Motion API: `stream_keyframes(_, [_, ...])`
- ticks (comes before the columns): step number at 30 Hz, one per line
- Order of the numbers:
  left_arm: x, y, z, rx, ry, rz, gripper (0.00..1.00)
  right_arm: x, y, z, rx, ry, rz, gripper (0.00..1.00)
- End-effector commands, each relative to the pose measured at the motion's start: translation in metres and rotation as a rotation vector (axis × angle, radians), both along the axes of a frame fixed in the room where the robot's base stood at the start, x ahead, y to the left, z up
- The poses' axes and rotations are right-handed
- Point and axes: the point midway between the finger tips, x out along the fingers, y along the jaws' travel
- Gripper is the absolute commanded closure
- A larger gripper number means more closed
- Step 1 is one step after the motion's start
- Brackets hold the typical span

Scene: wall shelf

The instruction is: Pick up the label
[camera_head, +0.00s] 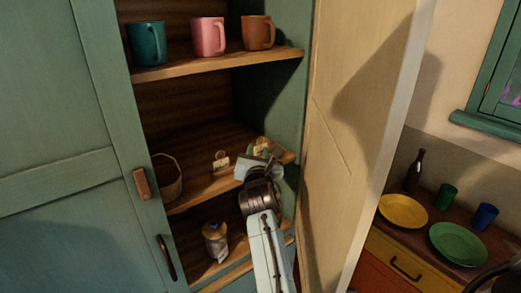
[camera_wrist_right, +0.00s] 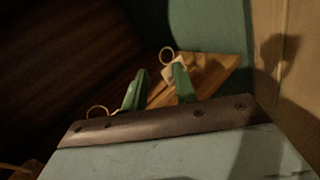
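Two small pale labels with ring tops are on the middle shelf of the open cupboard. One label (camera_head: 221,161) stands to the left of my right gripper; the other label (camera_head: 262,142) is at the gripper's far side. In the right wrist view, a label (camera_wrist_right: 171,73) lies just beyond the fingers, partly hidden by the right-hand finger. A second ring (camera_wrist_right: 96,112) shows at the left, its lower part hidden by the gripper body. My right gripper (camera_wrist_right: 158,80) is open, its green fingers apart with nothing clearly held between them. My left gripper is not in view.
The middle shelf (camera_head: 195,193) also holds a basket (camera_head: 167,178) at its left. Mugs (camera_head: 208,37) stand on the shelf above; a jar (camera_head: 215,241) stands below. The open door (camera_head: 360,100) is close on the right. Plates (camera_head: 403,211) lie on the counter beyond.

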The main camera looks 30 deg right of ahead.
Motion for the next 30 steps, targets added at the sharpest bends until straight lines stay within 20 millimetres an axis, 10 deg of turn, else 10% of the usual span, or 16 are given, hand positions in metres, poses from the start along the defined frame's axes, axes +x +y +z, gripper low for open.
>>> stream_keyframes(22, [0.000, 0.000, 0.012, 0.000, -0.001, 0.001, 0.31, 0.043, -0.028, 0.002, 0.000, 0.000, 0.000, 0.71])
stream_keyframes(30, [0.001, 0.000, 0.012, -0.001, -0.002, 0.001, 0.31, 0.043, -0.028, 0.002, 0.000, 0.000, 0.000, 1.00])
